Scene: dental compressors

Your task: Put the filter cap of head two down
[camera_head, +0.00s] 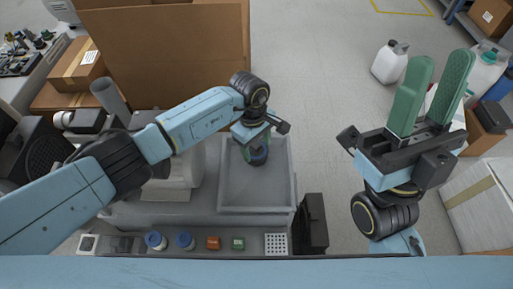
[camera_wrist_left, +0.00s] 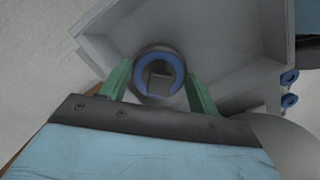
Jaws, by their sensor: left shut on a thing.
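The filter cap (camera_head: 259,157) is a dark round piece with a blue ring. My left gripper (camera_head: 256,142) is shut on it, over the upper part of the grey tray (camera_head: 254,208). In the left wrist view the cap (camera_wrist_left: 178,72) sits between the two green fingers of my left gripper (camera_wrist_left: 160,85), its blue ring facing the camera, with a dark square recess in its middle. I cannot tell whether the cap touches the tray floor. My right gripper (camera_head: 437,75) is open and empty at the right, its green fingers pointing up.
Below the tray is a row with two blue-ringed round parts (camera_head: 185,240), a red piece (camera_head: 213,243), a green piece (camera_head: 238,243) and a white perforated block (camera_head: 276,244). A large brown box (camera_head: 165,50) stands behind. White jugs (camera_head: 390,62) stand on the floor at right.

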